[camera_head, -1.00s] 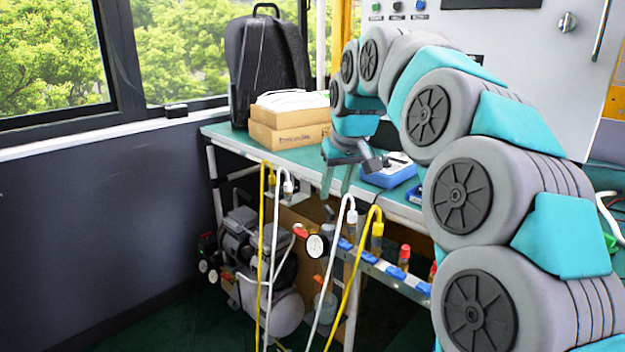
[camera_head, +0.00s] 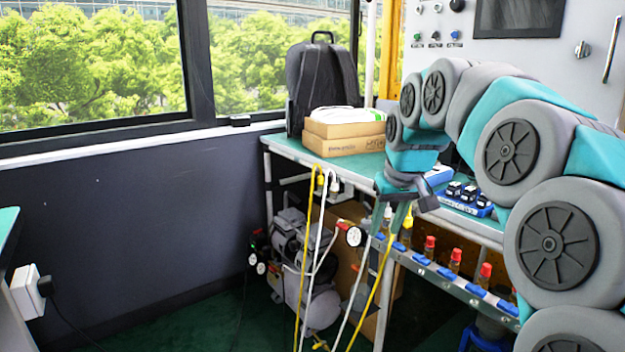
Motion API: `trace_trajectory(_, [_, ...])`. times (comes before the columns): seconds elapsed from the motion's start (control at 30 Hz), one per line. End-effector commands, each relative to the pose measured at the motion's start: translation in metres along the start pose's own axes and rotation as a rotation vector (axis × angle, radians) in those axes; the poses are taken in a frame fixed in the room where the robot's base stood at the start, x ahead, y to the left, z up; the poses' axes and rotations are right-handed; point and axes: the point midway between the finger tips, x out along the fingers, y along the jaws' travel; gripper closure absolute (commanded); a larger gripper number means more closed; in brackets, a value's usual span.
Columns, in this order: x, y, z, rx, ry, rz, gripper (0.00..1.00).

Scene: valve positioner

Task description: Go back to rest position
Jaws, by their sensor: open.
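My gripper (camera_head: 391,216) points downward at the end of my grey and teal arm, which arches in from the right. Its two teal fingers are apart with nothing seen between them. In the picture it overlaps the front edge of the green-topped workbench (camera_head: 292,148), near the hose fittings; I cannot tell how far it is from them. Behind my arm on the bench, a blue tray (camera_head: 468,207) with small dark items is partly hidden.
Cardboard boxes (camera_head: 345,146) and a black backpack (camera_head: 322,82) stand at the bench's back left. Below are a compressor (camera_head: 300,262), yellow and white hoses, and a rail with red-capped valves (camera_head: 455,259). A table edge with a white socket (camera_head: 28,290) is at left.

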Motion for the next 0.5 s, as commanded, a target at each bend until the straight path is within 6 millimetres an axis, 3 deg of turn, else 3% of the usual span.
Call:
trace_trajectory(0.27, [0.005, -0.015, 0.046, -0.01, -0.061, -0.005, 0.57])
trace_trajectory(0.37, [0.008, -0.022, 0.072, -0.011, -0.094, -0.007, 0.57])
trace_trajectory(0.5, [0.015, -0.033, 0.123, -0.007, -0.158, -0.008, 0.57])
